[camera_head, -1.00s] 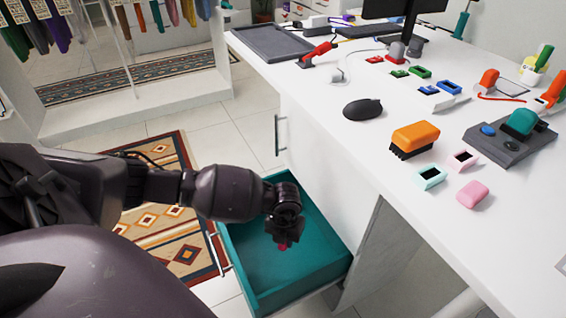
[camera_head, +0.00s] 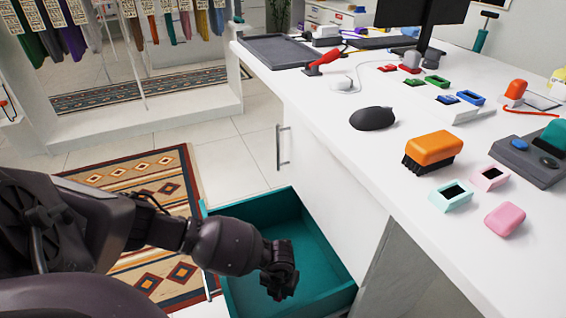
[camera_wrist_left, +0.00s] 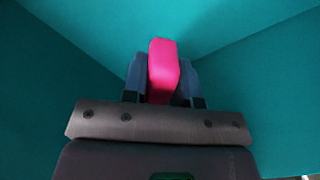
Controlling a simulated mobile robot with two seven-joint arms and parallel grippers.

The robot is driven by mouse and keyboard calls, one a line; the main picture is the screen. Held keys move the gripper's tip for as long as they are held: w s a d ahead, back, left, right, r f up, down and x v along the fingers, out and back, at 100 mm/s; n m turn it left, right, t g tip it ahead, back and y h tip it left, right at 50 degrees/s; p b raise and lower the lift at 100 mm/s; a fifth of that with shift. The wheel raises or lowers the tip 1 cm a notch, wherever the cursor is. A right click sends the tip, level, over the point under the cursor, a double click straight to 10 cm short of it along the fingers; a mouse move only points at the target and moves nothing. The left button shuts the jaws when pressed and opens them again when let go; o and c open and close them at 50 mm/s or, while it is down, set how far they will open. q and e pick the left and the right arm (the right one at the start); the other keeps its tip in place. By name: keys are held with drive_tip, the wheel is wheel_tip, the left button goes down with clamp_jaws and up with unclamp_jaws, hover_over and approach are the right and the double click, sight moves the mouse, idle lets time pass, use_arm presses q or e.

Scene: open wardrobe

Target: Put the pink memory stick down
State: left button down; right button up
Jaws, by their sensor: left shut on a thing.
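The pink memory stick (camera_wrist_left: 163,68) is bright pink and sits between the fingers of my left gripper (camera_wrist_left: 163,85), which is shut on it. In the head view the left gripper (camera_head: 281,287) is inside the open teal drawer (camera_head: 325,240), and the stick is hidden there. In the wrist view the drawer's teal walls (camera_wrist_left: 60,110) surround the stick. I cannot tell whether the stick touches the drawer floor. My right gripper is not in view.
The white desk (camera_head: 440,265) stands to the right of the drawer, with a pink eraser-like block (camera_head: 505,219), an orange brush (camera_head: 433,148) and a black mouse (camera_head: 372,118). A patterned rug (camera_head: 130,170) lies left of the drawer. The drawer's back part is clear.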

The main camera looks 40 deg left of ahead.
use_arm(q)
drive_tip(key=shift+f, duration=0.35)
drive_tip(key=f+b, duration=0.2)
drive_tip(key=f, duration=0.3)
drive_tip(key=shift+s, duration=0.2)
drive_tip(key=shift+w, duration=0.15)
drive_tip(key=shift+r, duration=0.15)
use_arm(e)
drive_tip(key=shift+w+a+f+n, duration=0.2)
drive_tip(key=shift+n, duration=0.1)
use_arm(q)
drive_tip(key=shift+f, duration=0.2)
drive_tip(key=c, duration=0.9)
unclamp_jaws()
